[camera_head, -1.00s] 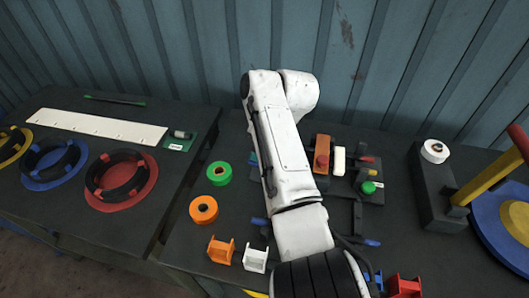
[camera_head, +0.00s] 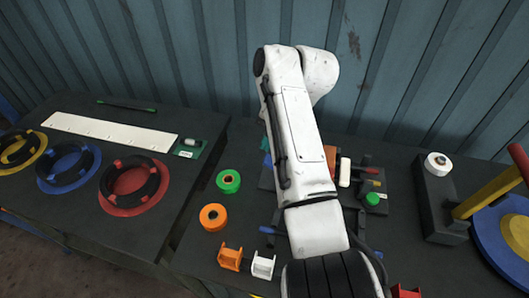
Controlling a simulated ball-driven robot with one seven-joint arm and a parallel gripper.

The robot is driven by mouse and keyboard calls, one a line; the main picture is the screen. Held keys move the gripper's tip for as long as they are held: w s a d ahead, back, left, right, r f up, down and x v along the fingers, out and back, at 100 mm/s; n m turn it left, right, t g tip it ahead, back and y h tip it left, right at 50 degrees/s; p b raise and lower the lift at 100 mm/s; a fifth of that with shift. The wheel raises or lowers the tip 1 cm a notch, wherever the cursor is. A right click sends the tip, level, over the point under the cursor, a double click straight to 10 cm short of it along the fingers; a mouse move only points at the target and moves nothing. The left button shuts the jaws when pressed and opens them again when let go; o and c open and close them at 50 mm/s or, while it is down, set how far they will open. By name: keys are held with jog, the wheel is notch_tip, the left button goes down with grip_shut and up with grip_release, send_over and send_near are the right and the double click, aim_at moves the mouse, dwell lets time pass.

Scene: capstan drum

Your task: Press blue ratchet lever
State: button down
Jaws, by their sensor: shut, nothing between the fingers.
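My white arm (camera_head: 300,130) reaches up the middle of the head view and bends at the top. My gripper is hidden, so its jaws do not show. A small blue handle end (camera_head: 268,230) shows just left of the arm, and another blue end (camera_head: 378,254) shows just right of it. I cannot tell which blue part is the ratchet lever. At the far right is a blue and yellow round drum (camera_head: 497,250), with a yellow bar (camera_head: 484,196) tipped in red beside it. No contact between my gripper and a blue part is visible.
Green (camera_head: 228,181) and orange (camera_head: 213,217) rolls and orange (camera_head: 229,258) and white (camera_head: 263,266) brackets lie left of the arm. A cluster with a green knob (camera_head: 372,199) lies to its right. A black block (camera_head: 437,205) carries a white roll (camera_head: 438,163). Coloured rings lie on the left table.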

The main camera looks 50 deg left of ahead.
jog(key=shift+w+d+r+b, duration=0.15)
jog(key=shift+r+b, duration=0.2)
jog(key=shift+r, duration=2.4)
